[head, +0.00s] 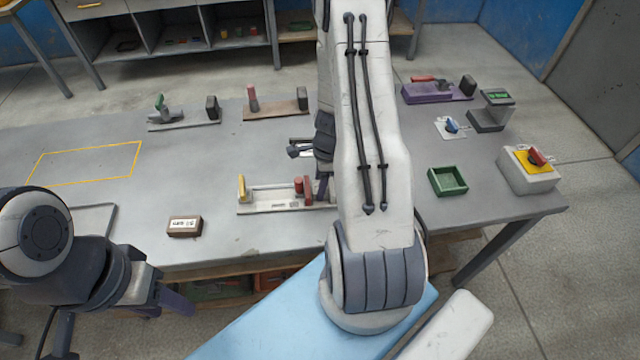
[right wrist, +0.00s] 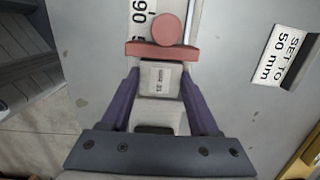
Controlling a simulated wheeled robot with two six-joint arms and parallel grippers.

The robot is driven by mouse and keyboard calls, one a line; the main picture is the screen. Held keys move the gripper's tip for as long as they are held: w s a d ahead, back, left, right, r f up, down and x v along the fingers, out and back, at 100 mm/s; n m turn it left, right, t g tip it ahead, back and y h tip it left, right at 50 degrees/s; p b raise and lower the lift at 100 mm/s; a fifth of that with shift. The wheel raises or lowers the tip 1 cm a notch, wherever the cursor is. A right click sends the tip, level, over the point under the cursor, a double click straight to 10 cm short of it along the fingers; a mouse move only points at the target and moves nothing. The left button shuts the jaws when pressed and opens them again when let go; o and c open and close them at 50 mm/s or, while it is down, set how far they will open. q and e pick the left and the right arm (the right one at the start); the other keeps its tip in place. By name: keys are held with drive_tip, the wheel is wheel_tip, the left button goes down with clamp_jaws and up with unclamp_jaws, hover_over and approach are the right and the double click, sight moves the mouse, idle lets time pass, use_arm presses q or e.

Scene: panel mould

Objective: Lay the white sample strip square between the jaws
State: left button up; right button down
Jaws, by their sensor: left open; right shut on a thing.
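A pale measuring fixture (head: 257,208) lies near the bench's front edge, with a yellow jaw (head: 242,188) at its left and a red jaw (head: 307,188) with a red knob at its right. My right gripper (right wrist: 160,78) is shut on the red jaw's pale carriage, which bears a small "mm" label. The red jaw (right wrist: 142,49) shows just beyond the fingertips. In the head view my right arm hides much of this grip. My left gripper (head: 172,300) is open and empty, low at the left, in front of the bench. I cannot clearly pick out the white sample strip.
A "SET TO 50 mm" plate (right wrist: 283,56) stands beside the fixture. A small brown labelled block (head: 185,227) sits left of it. A green tray (head: 447,181) and a yellow-topped switch box (head: 527,170) stand right. The yellow outlined area (head: 85,163) is empty.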

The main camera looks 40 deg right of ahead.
drive_tip(key=shift+f, duration=0.2)
drive_tip(key=shift+c, duration=0.7)
unclamp_jaws()
drive_tip(key=shift+r, duration=0.1)
